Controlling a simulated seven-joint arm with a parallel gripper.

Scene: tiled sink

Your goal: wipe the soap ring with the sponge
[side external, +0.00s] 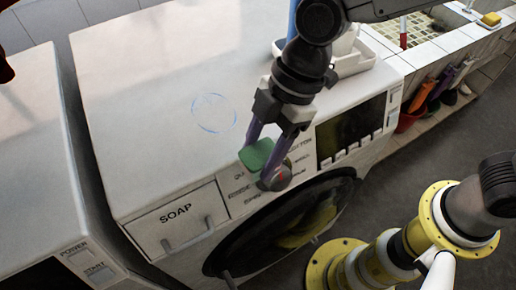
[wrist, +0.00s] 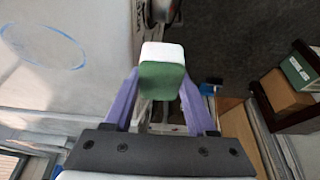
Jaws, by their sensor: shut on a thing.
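The soap ring (side external: 214,113) is a thin pale blue circle on the white top of the washing machine, left of my gripper. It also shows at the upper left of the wrist view (wrist: 44,42). My gripper (side external: 270,150), with purple fingers, is shut on the sponge (side external: 257,154) near the machine's front edge. In the wrist view the sponge (wrist: 162,72) is green with a white part, held between the fingertips. The sponge is apart from the ring. I cannot tell whether it touches the machine.
The washing machine top (side external: 150,60) is mostly clear. A white tray (side external: 352,60) stands at its back right. A second machine (side external: 30,150) stands at the left across a narrow gap. The SOAP drawer (side external: 178,217) and dark display (side external: 350,130) are on the front. A tiled sink (side external: 420,35) lies beyond.

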